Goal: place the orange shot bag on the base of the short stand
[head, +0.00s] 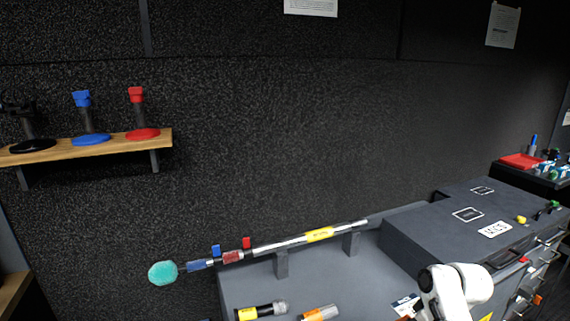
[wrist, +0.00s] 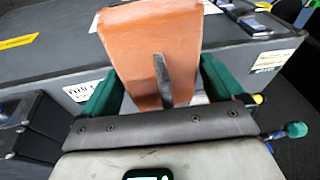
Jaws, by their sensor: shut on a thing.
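The orange shot bag (wrist: 150,45) fills the upper middle of the wrist view, with a dark strap down its near face. My gripper (wrist: 158,82) has its green fingers on either side of the bag and is shut on it. The bag is held up in front of a dark case. In the head view only part of my white arm shows at the bottom right, and neither gripper nor bag is clear there.
A wooden shelf (head: 100,145) on the left wall holds black, blue (head: 88,122) and red (head: 140,120) round-based holders. A boom pole (head: 310,237) rests on supports above a grey counter. Microphones (head: 262,311) lie in front. Dark cases (head: 465,225) stand right.

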